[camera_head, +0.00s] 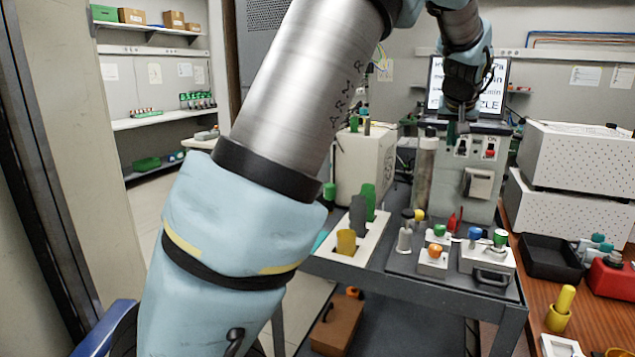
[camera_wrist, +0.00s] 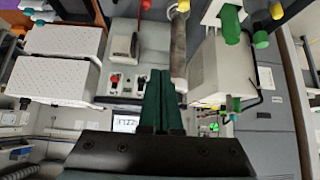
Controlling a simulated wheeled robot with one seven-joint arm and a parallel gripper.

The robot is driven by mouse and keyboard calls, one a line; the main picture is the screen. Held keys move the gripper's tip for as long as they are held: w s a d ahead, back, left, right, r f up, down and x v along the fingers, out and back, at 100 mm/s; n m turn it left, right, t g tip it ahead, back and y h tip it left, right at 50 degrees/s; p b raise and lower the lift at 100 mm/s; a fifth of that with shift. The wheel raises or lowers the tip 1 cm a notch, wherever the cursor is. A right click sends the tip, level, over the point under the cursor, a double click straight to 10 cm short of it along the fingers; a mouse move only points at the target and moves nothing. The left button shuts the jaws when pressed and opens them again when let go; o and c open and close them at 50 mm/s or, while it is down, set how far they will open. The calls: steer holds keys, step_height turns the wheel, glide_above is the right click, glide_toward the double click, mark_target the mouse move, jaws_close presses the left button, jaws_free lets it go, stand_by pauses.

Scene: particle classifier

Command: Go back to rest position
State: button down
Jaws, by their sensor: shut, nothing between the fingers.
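My gripper (camera_head: 456,130) hangs in front of the classifier machine's screen (camera_head: 500,80) in the head view, at the upper right. In the wrist view its two dark green fingers (camera_wrist: 161,100) are together, with nothing between them. The classifier machine (camera_head: 462,190) is grey, with a control panel bearing a red button (camera_head: 490,153). A grey metal cylinder (camera_head: 424,172) stands upright to its left. My gripper is above the panel and looks apart from it, though the exact gap is hard to tell. My arm covers much of the left and centre of the head view.
A grey cart (camera_head: 400,284) carries a white rack (camera_head: 372,246) with coloured pieces and several small knobbed parts. White perforated boxes (camera_head: 575,165) are stacked at the right. A black tray (camera_head: 548,258) and a red box (camera_head: 612,277) sit on the wooden table (camera_head: 590,315). Shelves (camera_head: 160,122) line the left wall.

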steer(key=s+a+f+n+g+y, duration=0.15)
steer(key=a+f, duration=0.35)
steer(key=a, duration=0.6)
steer(key=s+a+f+n+g+y, duration=0.15)
steer(key=a+f, duration=0.35)
steer(key=a, duration=0.7)
steer(key=s+a+f+g, duration=0.1)
steer(key=s+a+f, duration=0.3)
steer(key=s+a, duration=0.4)
steer(key=s+a+f+g, duration=0.2)
steer(key=s+a+f, duration=0.2)
steer(key=s+a, duration=0.4)
steer(key=s, duration=0.3)
steer(key=shift+s+f, duration=0.15)
steer(key=shift+f, duration=0.2)
steer(key=shift+d, duration=0.1)
stand_by(0.4)
